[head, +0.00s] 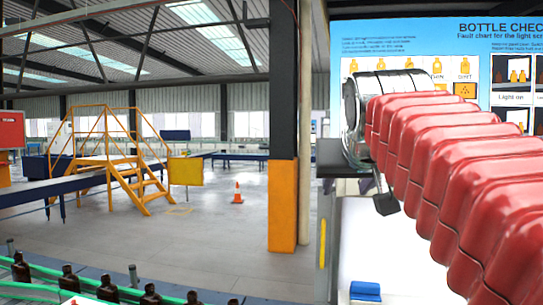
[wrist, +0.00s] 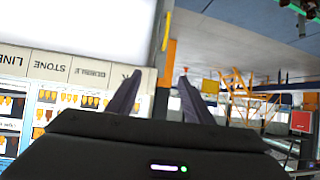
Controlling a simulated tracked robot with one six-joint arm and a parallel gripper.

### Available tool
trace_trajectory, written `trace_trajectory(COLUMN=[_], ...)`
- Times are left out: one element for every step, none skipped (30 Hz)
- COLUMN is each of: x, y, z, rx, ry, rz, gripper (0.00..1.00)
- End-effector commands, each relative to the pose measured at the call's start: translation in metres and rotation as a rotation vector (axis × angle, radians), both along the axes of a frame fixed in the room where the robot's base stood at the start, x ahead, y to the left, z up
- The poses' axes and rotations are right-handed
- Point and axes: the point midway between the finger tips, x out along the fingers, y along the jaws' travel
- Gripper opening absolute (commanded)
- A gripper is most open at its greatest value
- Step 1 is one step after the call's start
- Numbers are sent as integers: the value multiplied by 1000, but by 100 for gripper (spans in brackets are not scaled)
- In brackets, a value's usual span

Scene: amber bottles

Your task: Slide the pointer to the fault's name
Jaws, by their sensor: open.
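My gripper (wrist: 160,75) is open and empty in the wrist view, its two dark fingers apart. Beside the left finger runs a pale strip of fault names: LINE (wrist: 14,57), STONE (wrist: 50,66), BUBBLE (wrist: 88,73) and one partly hidden by that finger. I cannot make out a pointer on the strip. In the head view the fault chart (head: 400,40) hangs behind my red-sleeved arm, which covers part of it. A blue block (head: 365,291) lies low on a white surface (head: 375,240); I cannot tell whether it is the pointer.
Dark bottles (head: 107,289) stand along a green-railed conveyor (head: 40,268) at bottom left. An orange and dark post (head: 282,205) stands left of the chart. Yellow steps (head: 140,185) and a traffic cone (head: 238,194) are farther back. The floor between is clear.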

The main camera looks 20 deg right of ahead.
Motion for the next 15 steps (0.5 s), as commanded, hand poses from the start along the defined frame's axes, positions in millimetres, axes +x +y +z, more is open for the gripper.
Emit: trace_trajectory(x=[-1,-1,-3,-4,-5,-7,-8,-8,-9,-10,-10,-10,-10,-11,-10], y=[-14,-21,-29,-34,-39,-44,-47,-49,-52,-53,-54,-55,-55,-55,-54], z=[22,34,48,57,66,75,81,86,90,92,94,95,96,96,95], rx=[-15,-22,-32,-37,-43,-49,-53,-57,-60,-62,-64,-64,-65,-65,-65], ry=[-30,-45,-64,-78,-90,-104,-112,-119,-125,-128,-131,-132,-133,-133,-133], rz=[-31,-48,-66,-79,-90,-104,-111,-117,-125,-128,-130,-131,-131,-131,-131], gripper=[47,47,47,47,47,47,47,47,47,47,47,47,47,47,47])
